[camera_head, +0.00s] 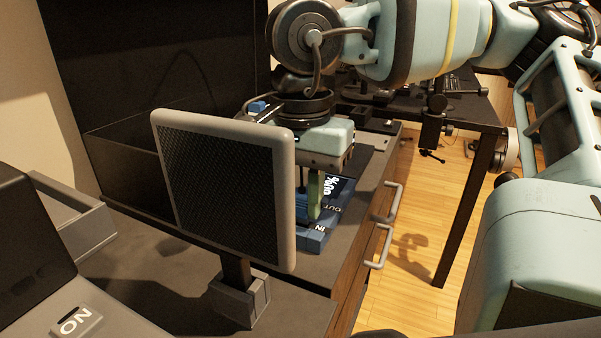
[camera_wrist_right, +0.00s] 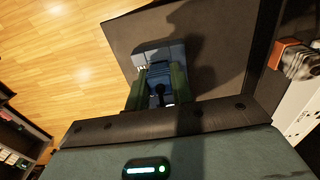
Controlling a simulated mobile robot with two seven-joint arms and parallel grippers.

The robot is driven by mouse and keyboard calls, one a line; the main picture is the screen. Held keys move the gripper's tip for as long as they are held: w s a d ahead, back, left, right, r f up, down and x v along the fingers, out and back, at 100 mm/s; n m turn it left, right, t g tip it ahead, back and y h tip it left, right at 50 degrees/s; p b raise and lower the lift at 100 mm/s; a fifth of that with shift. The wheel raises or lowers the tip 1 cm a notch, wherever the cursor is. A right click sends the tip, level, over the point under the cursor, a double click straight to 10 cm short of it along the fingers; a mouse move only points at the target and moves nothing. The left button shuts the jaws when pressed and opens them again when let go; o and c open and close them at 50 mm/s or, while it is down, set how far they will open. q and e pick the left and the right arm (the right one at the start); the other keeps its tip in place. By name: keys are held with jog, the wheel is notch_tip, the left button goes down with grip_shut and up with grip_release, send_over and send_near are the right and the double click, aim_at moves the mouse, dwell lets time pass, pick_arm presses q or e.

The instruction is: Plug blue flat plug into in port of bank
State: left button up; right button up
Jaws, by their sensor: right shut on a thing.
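The bank (camera_head: 334,206) is a dark blue block on the dark counter, with a lit display and the labels OUT and IN facing up. My right gripper (camera_head: 314,205) reaches down over it, its green fingers close to the labels. In the right wrist view, the right gripper (camera_wrist_right: 158,92) is shut on the blue flat plug (camera_wrist_right: 160,76), a ribbed blue piece between the fingers. A grey-blue surface lies just beyond the plug. The IN port and the plug's tip are hidden, so I cannot tell whether they touch. My left gripper is not in view.
A grey-framed mesh panel (camera_head: 220,185) on a short stand (camera_head: 240,298) stands in front of the bank and blocks part of the view. A dark bin wall (camera_head: 125,165) is behind it. Drawer handles (camera_head: 378,245) edge the counter on the right, with wooden floor beyond.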

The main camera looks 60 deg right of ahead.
aim_at(302, 193)
jog(key=shift+f+b, duration=0.4)
jog(key=shift+f, duration=0.3)
jog(key=o, duration=1)
jog(key=shift+o, duration=0.2)
jog(key=shift+r, duration=0.1)
notch_tip(302, 193, up, 8)
jog(key=p, duration=0.3)
jog(key=shift+f, duration=0.2)
